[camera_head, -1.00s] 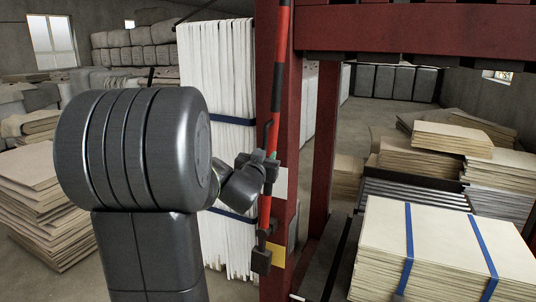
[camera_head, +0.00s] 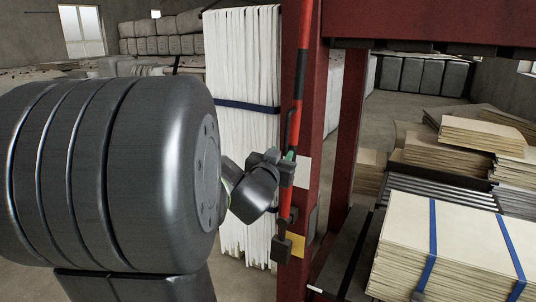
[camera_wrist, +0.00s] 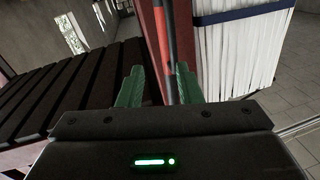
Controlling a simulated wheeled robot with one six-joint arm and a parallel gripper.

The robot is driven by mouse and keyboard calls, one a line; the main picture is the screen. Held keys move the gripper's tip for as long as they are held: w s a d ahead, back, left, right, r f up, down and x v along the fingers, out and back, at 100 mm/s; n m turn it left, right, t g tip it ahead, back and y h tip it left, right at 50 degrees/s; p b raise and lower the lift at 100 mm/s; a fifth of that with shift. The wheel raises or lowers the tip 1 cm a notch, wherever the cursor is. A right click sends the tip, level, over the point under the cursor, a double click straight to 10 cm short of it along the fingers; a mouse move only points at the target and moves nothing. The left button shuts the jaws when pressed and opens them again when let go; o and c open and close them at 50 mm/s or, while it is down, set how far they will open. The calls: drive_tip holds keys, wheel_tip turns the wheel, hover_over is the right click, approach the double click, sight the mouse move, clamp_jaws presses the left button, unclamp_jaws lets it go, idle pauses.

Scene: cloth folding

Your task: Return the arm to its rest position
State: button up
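My gripper (camera_wrist: 158,84) shows in the wrist view with its two green fingers well apart. I see nothing held between them. A red and black upright rod (camera_wrist: 169,45) appears beyond and between the fingers; I cannot tell how far off it is. In the head view my gripper (camera_head: 283,168) is small and partly hidden by my wrist, close in the picture to the same rod (camera_head: 297,90) on a dark red frame. My arm's large grey joint fills the left side of the head view and hides what lies behind it.
A tall white stack with a blue strap (camera_head: 243,70) stands left of the dark red post (camera_head: 321,110). A strapped pale stack (camera_head: 450,235) is at the lower right, with brown stacks (camera_head: 480,135) behind. Open floor (camera_head: 400,112) shows at the back. Dark slats (camera_wrist: 60,95) fill the wrist view's left.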

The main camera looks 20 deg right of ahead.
drive_tip(key=p+x, duration=0.1)
drive_tip(key=x, duration=0.9)
drive_tip(key=shift+w, duration=0.1)
